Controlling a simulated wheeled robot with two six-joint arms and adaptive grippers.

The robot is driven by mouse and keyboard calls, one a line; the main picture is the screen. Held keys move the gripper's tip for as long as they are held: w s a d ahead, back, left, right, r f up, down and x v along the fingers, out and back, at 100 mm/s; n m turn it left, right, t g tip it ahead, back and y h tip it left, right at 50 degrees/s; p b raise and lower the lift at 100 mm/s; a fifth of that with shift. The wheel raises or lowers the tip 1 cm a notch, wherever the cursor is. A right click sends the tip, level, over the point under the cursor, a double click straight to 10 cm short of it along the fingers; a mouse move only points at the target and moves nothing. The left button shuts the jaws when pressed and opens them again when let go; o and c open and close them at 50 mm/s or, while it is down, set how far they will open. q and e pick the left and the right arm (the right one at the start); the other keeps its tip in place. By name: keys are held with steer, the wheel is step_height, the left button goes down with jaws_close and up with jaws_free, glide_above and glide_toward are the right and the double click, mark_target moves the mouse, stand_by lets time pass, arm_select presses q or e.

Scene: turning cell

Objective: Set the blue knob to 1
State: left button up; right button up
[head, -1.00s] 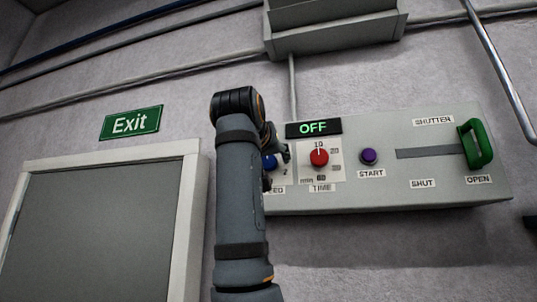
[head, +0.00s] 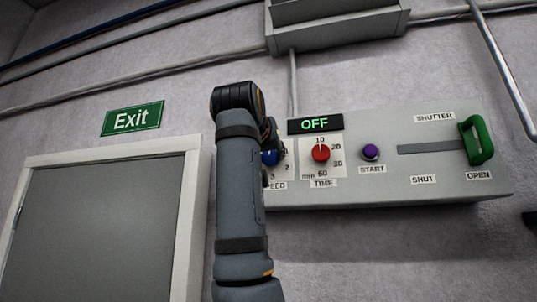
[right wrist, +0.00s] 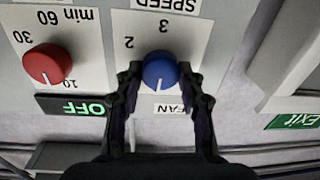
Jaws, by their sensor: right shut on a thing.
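The blue knob (right wrist: 160,70) sits on a white SPEED dial plate in the right wrist view, which shows the panel upside down. My right gripper (right wrist: 159,76) is shut on the knob, one dark finger on each side. The knob's white mark points toward the FAN label (right wrist: 169,109). The digits 2 and 3 are readable; I cannot make out a 1. In the head view the knob (head: 270,158) is partly hidden by my right arm, and the fingers are mostly hidden too. My left gripper is not in view.
On the grey panel (head: 400,190), a display (head: 315,125) reads OFF. A red TIME knob (head: 321,153), a purple START button (head: 370,152) and a green shutter handle (head: 477,140) stand to the right. An Exit sign (head: 132,118) hangs at left.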

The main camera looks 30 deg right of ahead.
steer(key=m, duration=0.5)
steer(key=shift+m, duration=0.4)
steer(key=m, duration=0.5)
steer(key=shift+h, duration=0.4)
steer(key=shift+m, duration=0.4)
steer(key=o, duration=1.2)
steer(key=shift+w+d+f, duration=0.1)
steer(key=shift+c, duration=0.2)
steer(key=v, duration=1.1)
steer(key=shift+s+a, duration=0.3)
